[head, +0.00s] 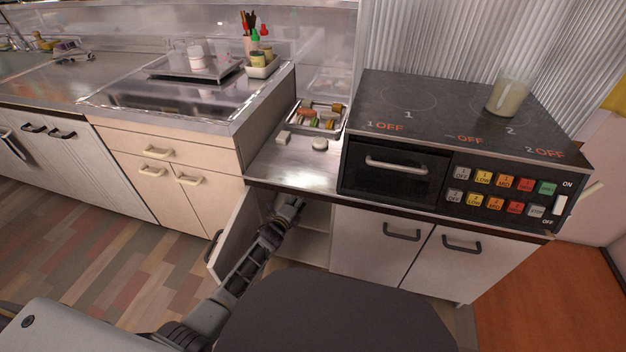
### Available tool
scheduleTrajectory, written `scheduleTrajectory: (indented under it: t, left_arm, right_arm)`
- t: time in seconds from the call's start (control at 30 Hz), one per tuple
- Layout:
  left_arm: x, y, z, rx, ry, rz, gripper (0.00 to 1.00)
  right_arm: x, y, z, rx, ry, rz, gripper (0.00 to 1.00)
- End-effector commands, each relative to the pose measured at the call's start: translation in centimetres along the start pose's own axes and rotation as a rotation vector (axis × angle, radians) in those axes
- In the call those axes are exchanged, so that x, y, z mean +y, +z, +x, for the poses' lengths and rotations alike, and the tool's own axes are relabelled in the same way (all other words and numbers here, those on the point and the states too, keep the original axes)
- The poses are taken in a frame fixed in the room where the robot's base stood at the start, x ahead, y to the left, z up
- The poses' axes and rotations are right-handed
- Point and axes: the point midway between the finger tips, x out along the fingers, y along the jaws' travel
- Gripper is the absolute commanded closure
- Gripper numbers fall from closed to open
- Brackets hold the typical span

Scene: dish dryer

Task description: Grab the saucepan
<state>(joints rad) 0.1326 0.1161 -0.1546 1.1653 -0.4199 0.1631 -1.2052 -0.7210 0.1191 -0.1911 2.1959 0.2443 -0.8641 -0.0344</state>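I see no saucepan in the head view. My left arm reaches in from the lower left, and my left gripper (290,203) is at the opening of a low cabinet (316,244), just under the counter edge. Its fingers are small and dark against the cabinet, so I cannot tell whether they are open or shut or hold anything. The cabinet door (236,236) stands open to the left of the arm. Much of the cabinet's inside is hidden. My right gripper is out of view.
A black cooktop (435,105) with a cloudy glass vessel (509,97) stands on the right. A tray of small items (318,117) and a round white object (320,144) lie on the narrow counter (290,168). Closed cabinet doors (375,246) lie right of the opening.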

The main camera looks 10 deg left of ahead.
Motion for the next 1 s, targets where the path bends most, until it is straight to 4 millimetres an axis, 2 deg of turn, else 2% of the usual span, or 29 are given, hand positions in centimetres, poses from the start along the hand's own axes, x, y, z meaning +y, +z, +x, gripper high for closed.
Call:
scheduleTrajectory:
  t: [0.17, 0.63, 1.0]
  left_arm:
    - [0.00, -0.02, 0.64, 0.000, 0.000, 0.000, 0.55]
    - [-0.06, -0.02, 0.65, 0.000, 0.000, 0.000, 0.55]
    - [-0.06, -0.01, 0.65, 0.000, 0.000, 0.000, 1.00]
  right_arm:
    - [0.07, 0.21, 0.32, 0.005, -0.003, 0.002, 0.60]
    - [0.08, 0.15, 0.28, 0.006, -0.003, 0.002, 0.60]
    - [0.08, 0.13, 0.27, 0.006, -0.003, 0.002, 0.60]
